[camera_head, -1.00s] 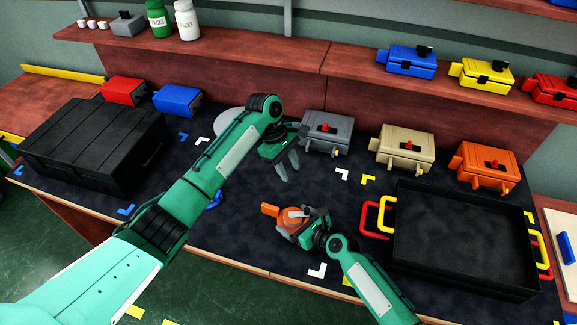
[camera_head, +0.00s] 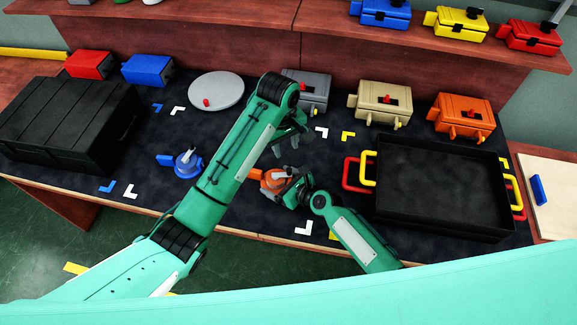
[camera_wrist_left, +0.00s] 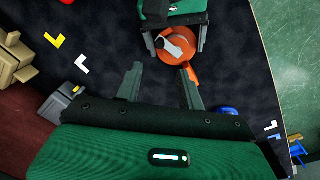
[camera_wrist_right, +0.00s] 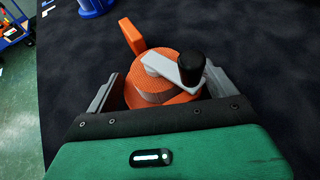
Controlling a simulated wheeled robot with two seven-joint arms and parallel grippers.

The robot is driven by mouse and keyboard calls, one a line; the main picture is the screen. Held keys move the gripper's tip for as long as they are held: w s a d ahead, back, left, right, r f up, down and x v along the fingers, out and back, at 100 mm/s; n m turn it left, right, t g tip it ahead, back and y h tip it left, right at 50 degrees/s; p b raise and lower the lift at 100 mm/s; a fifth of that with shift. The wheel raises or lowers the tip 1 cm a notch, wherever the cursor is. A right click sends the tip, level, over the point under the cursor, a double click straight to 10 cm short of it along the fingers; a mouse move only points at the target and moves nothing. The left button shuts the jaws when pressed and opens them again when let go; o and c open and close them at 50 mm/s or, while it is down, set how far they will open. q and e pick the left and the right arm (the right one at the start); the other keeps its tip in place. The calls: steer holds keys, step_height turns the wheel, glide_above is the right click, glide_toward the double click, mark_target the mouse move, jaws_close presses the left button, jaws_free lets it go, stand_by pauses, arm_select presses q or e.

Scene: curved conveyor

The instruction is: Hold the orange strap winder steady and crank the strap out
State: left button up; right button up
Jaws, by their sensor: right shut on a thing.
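The orange strap winder (camera_head: 272,179) stands on the dark mat, left of the black open tray. My right gripper (camera_head: 287,187) is shut on its round body; the right wrist view (camera_wrist_right: 160,92) shows the winder's drum between the fingers. A light grey crank arm (camera_wrist_right: 168,68) with a black knob (camera_wrist_right: 191,66) lies across its top, and an orange block sticks out at the side. My left gripper (camera_head: 290,141) is open and empty above the mat, just behind the winder. In the left wrist view the winder (camera_wrist_left: 178,50) lies beyond the fingertips, apart from them.
A blue winder (camera_head: 187,163) stands left of my left arm. A grey disc (camera_head: 216,89) and grey, tan and orange boxes line the back. The black tray (camera_head: 440,226) with red and yellow handles is at right, a black case (camera_head: 62,122) at left.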

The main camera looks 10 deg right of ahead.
mark_target(289, 169)
arm_select(q)
steer(key=f, duration=0.7)
steer(key=d+f, duration=0.1)
steer(key=f, duration=0.3)
steer(key=shift+w+f, duration=0.2)
steer(key=shift+f, duration=0.05)
jaws_close()
